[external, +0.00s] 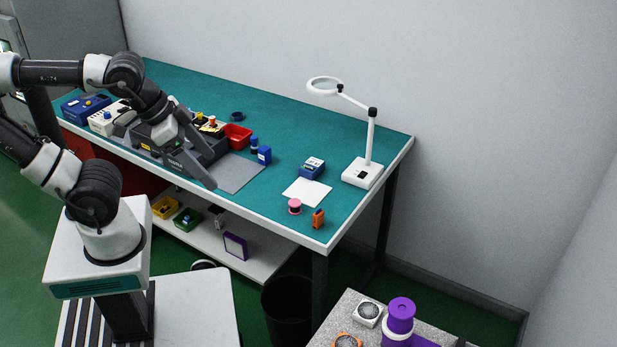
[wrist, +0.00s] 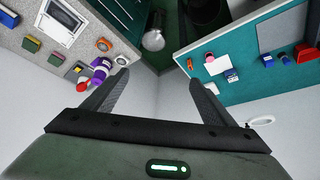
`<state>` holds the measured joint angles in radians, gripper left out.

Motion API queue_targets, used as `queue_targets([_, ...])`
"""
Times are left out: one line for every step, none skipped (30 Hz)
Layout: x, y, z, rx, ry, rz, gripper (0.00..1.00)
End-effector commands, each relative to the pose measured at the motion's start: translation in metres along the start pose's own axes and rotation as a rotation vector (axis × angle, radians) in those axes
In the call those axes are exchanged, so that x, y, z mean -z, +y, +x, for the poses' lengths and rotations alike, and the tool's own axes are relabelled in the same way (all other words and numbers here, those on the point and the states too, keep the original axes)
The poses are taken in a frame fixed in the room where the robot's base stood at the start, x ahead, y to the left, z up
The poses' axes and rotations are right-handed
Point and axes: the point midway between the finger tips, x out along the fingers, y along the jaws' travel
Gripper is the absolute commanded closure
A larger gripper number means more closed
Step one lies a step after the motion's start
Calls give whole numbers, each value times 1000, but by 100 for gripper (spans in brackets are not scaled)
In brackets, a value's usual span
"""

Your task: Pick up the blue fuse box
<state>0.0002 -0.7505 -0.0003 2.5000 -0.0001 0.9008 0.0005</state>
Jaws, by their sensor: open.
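A small blue box with a pale label on top (external: 312,168) sits on the teal workbench, at the back edge of a white sheet; it also shows in the wrist view (wrist: 231,75). A smaller upright blue block (external: 264,155) stands farther left, and a larger blue unit (external: 86,109) is at the far left end. I cannot read which one is the fuse box. My gripper (external: 213,171) is open and empty, raised above the bench's front left part, left of the labelled blue box. Its two spread fingers show in the wrist view (wrist: 158,78), with nothing between them.
A white magnifier lamp (external: 362,172) stands right of the labelled box. A pink spool (external: 295,206) and an orange item (external: 318,218) are near the front edge. A red bin (external: 237,136) is at the left. A grey table with a purple item (external: 400,316) stands in front.

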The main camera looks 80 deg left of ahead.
Motion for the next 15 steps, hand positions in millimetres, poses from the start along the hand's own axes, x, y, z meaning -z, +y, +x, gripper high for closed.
queue_targets([0, 0, 0, 0, 0, -1, 30])
queue_targets([0, 0, 0, 0, 0, -1, 35])
queue_targets([0, 0, 0, 0, 0, -1, 42])
queue_targets([0, 0, 0, 0, 0, -1, 47])
queue_targets([0, 0, 0, 0, 0, -1, 50])
queue_targets([0, 0, 0, 0, 0, -1, 50])
queue_targets([0, 0, 0, 0, 0, -1, 50])
queue_targets([0, 0, 0, 0, 0, -1, 50])
queue_targets([0, 0, 0, 0, 0, -1, 50])
queue_targets([0, 0, 0, 0, 0, -1, 50])
queue_targets([0, 0, 0, 0, 0, -1, 50])
queue_targets([0, 0, 0, 0, 0, -2, 50])
queue_targets([1, -1, 0, 1, -1, -5, 50])
queue_targets([4, -2, 0, 2, -2, -14, 50])
queue_targets([9, -4, -1, 5, -6, -34, 50])
